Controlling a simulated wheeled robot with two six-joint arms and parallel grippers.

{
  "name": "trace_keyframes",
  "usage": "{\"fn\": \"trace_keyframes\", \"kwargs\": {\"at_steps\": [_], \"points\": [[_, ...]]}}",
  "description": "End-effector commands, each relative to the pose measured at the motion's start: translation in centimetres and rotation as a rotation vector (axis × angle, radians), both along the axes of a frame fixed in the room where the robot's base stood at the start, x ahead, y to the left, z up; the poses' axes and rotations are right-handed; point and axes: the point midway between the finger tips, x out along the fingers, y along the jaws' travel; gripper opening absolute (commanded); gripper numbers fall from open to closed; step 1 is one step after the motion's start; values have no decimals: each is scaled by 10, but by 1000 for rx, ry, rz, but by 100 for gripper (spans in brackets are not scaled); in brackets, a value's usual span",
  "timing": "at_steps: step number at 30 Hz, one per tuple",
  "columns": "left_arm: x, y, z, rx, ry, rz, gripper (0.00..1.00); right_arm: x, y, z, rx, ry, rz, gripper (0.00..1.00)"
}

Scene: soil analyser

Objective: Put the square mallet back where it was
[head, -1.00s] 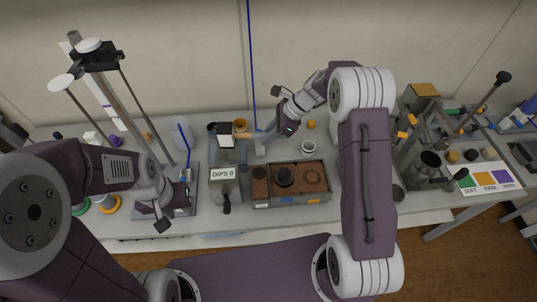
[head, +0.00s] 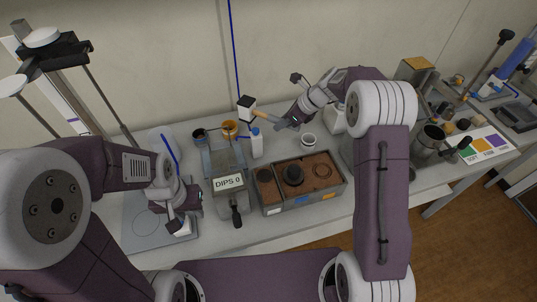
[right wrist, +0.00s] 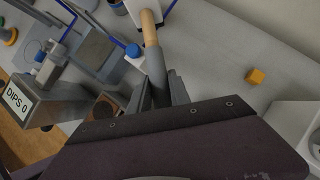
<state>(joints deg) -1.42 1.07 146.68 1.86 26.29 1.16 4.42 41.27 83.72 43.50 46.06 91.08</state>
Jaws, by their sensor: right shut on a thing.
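My right gripper (head: 284,124) is shut on the handle of the square mallet. The mallet's block head (head: 246,106), white with a dark face, points left and appears raised above the back of the bench. In the right wrist view the mallet's wooden handle (right wrist: 148,28) and grey grip run up from between my fingers. The head is mostly cut off at the top edge there. My left gripper (head: 180,222) is over the grey plate at the left, close to a small white block (head: 183,229). I cannot tell whether its jaws are open.
The DIPS 0 device (head: 227,182) stands mid-bench, with a soil tray (head: 300,200) to its right. A white bottle (head: 256,144) and an orange-rimmed jar (head: 229,129) stand behind. A white cup (head: 308,141) is near my right gripper. A yellow cube (right wrist: 256,76) lies on clear bench.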

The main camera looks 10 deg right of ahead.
Motion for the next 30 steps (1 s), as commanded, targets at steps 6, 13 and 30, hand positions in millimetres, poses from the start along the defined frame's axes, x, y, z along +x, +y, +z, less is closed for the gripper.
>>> {"fn": "trace_keyframes", "kwargs": {"at_steps": [6,13,30], "points": [[0,0,-16,0,0,0,36,0,0,-69,1,3,-3,0],[0,0,-19,0,0,0,36,1,0,-93,1,-2,0,0],[0,0,-27,0,0,0,36,0,-1,-133,-1,1,0,26]]}}
